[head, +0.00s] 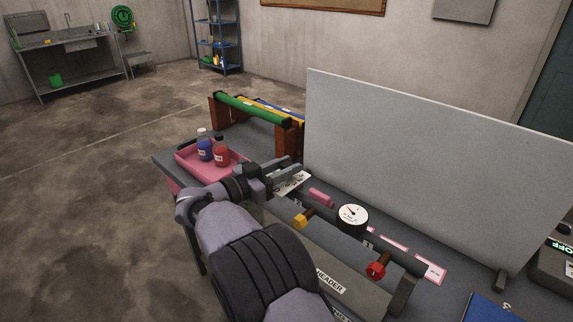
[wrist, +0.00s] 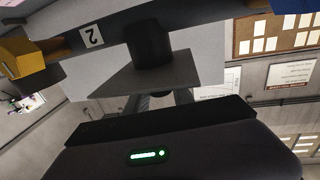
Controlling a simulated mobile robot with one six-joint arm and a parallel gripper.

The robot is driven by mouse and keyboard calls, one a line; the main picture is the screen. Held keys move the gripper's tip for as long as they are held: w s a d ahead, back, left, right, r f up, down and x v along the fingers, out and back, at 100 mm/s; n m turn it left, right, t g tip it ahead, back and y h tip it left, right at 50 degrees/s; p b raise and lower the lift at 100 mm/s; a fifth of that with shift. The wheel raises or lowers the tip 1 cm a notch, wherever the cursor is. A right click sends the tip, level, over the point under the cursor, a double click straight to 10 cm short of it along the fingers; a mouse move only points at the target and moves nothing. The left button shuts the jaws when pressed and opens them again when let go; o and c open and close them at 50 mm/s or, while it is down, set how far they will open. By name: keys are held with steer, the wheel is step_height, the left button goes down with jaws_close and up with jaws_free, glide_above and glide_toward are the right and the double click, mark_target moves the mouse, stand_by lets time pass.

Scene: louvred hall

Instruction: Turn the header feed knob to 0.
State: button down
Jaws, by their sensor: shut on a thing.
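My gripper (head: 284,172) is at the far left end of the dark header pipe, beside a white plate with dark marks (head: 292,183). Its jaws are shut on what seems to be the header feed knob, which the fingers hide in the head view. In the wrist view, a dark round stem (wrist: 150,42) meets a grey plate (wrist: 150,76), with my fingers (wrist: 160,101) just beyond it. I cannot read the knob's pointer or any scale number.
A yellow valve handle (head: 300,221) and a red one (head: 376,271) stick out from the pipe. A tall grey panel (head: 430,160) stands behind. A pink tray (head: 190,154) with a blue and a red bottle is at left. A blue book (head: 490,308) lies at right.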

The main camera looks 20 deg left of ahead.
steer(key=shift+r, duration=0.1)
stand_by(0.3)
steer(key=c, duration=1.1)
jaws_free()
steer(key=p+v, duration=0.3)
steer(key=v, duration=1.4)
steer(key=shift+s+a+p, duration=0.1)
steer(key=shift+s+p, duration=0.05)
steer(key=shift+p, duration=0.15)
